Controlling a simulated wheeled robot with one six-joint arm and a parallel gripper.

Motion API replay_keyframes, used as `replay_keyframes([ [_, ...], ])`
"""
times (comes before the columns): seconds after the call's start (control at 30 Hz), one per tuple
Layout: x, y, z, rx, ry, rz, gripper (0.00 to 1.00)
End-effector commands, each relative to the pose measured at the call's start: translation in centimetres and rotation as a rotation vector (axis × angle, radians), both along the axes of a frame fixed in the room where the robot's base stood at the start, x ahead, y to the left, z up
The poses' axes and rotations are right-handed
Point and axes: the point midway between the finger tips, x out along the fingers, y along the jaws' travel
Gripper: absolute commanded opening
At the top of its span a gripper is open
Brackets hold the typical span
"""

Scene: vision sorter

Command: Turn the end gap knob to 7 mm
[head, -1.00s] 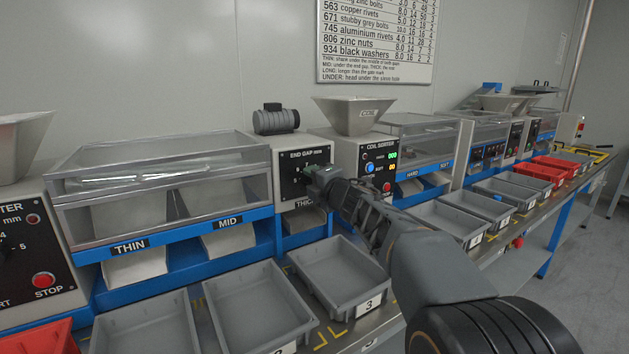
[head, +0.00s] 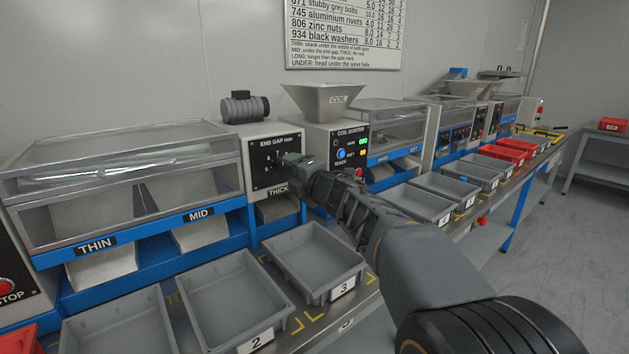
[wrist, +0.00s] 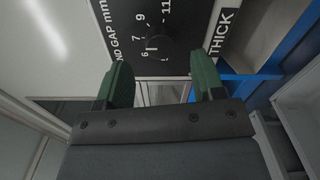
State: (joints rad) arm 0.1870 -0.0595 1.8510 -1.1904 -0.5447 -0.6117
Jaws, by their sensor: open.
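The end gap panel (head: 262,166) is a black plate on a pale housing, marked END GAP mm. My gripper (head: 287,160) is in front of its right part and hides the knob there. In the wrist view the dark round knob (wrist: 168,43) stands among the scale numbers 6, 7, 9 and 11 on the panel (wrist: 118,12). My gripper (wrist: 163,80) is open, its two green fingers apart. The knob appears just beyond the fingertips, between them, with nothing held. A short white mark shows near the 6 and 7, but the exact setting is too dark to tell.
The THICK chute (head: 277,207) is below the panel, with grey tray 3 (head: 341,291) in front. The coil sorter (head: 322,143) with its hopper stands to the right. A clear-lidded box (head: 110,150) over the THIN and MID chutes is to the left.

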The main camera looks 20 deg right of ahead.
Motion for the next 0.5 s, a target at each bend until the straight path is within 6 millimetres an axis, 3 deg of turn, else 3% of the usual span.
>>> replay_keyframes([
  [0.2,-4.4,-1.5,0.3,0.0,-0.002,-0.005,0.62],
  [0.5,-8.2,-2.8,0.1,0.0,0.0,-0.003,0.62],
])
